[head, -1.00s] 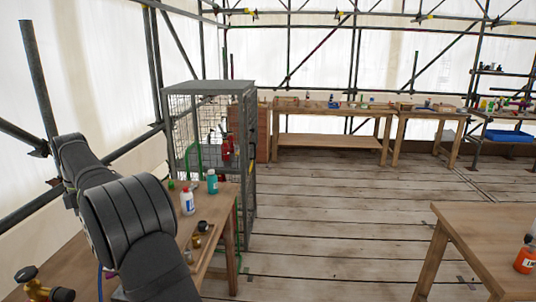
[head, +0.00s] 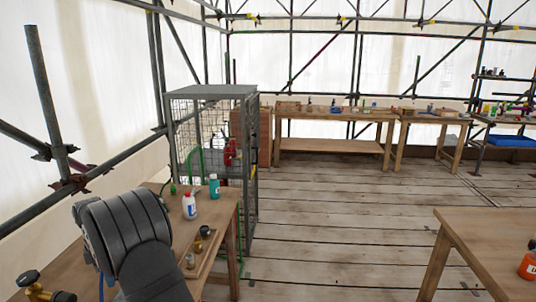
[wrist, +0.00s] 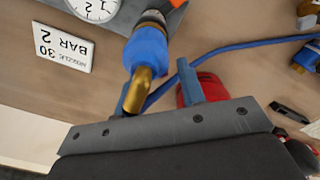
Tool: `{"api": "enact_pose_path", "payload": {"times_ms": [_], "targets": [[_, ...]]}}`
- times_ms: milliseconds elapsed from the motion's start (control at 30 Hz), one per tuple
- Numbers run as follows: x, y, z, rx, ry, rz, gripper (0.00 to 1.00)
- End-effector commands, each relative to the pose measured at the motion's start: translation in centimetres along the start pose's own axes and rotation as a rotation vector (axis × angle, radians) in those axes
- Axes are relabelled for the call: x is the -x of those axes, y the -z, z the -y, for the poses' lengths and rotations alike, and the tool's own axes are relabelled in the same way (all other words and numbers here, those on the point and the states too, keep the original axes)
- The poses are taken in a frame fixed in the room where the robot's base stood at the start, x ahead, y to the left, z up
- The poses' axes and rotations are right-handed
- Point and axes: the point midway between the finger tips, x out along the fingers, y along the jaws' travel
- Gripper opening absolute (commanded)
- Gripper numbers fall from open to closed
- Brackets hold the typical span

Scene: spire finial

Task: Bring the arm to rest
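In the wrist view, my gripper (wrist: 157,92) shows two blue-grey fingers standing apart, so it is open. A brass elbow pipe (wrist: 139,92) with a blue fitting (wrist: 147,52) lies in view between the fingers, close to the left one. I cannot tell whether it touches that finger, and nothing is visibly clamped. In the head view only part of my arm shows at the lower left, above the near bench (head: 165,225); my gripper is hidden there.
The wrist view shows a white sign (wrist: 63,47), a dial gauge (wrist: 97,8), a blue hose (wrist: 250,45) and a red object (wrist: 210,88). A white bottle (head: 189,206) and teal bottle (head: 214,187) stand on the bench near a wire cage (head: 212,91). The plank floor (head: 330,225) is clear.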

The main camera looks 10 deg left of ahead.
Motion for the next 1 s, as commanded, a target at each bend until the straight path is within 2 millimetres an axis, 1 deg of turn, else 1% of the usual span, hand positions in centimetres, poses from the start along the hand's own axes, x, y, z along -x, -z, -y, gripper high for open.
{"api": "enact_pose_path", "payload": {"times_ms": [100, 367, 467, 533, 667, 1000], "targets": [[-0.3, 0.0, 0.0, 0.000, 0.000, 0.000, 0.36], [-0.3, 0.0, 0.0, -0.001, 0.000, 0.000, 0.36], [-0.1, 0.0, 0.0, -0.001, -0.001, 0.000, 0.36], [0.4, 0.0, -0.1, -0.001, -0.002, 0.000, 0.36], [2.2, 0.0, -0.1, 0.000, -0.004, -0.001, 0.36], [8.9, 0.0, -0.1, 0.000, -0.005, -0.001, 0.36]]}}
